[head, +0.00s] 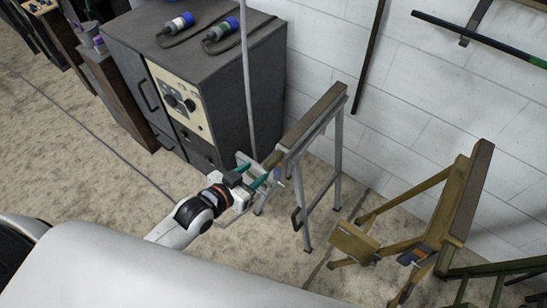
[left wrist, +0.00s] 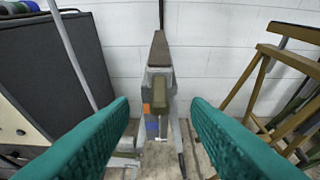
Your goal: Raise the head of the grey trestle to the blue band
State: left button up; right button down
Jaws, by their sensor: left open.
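The grey trestle (head: 338,150) stands on the floor by the white wall, with a long brown board as its head (head: 316,113). In the left wrist view the head (left wrist: 159,48) points away from me. A short olive-brown bar (left wrist: 160,90) sticks out toward me below it. An orange band (left wrist: 147,109) and, lower, a blue band (left wrist: 152,130) show on the near upright. My left gripper (head: 267,172) is at the trestle's near end. In the wrist view its teal fingers (left wrist: 160,125) are spread to either side of the bar, apart from it. My right gripper is out of view.
A dark grey cabinet (head: 205,80) with plugs on top stands left of the trestle, with a thin grey pole (head: 247,80) beside it. An olive-yellow trestle (head: 465,190) stands on the right, a green one (head: 490,272) at lower right. Carpet (head: 110,170) is open at left.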

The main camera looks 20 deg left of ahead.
aim_at(272, 160)
pick_arm(q)
jog(key=x, duration=0.9)
jog(key=shift+w+d+f, duration=0.1)
jog(key=shift+w+f, duration=0.1)
jog(key=shift+w, duration=0.1)
jog(key=shift+c, duration=0.2)
grip_shut()
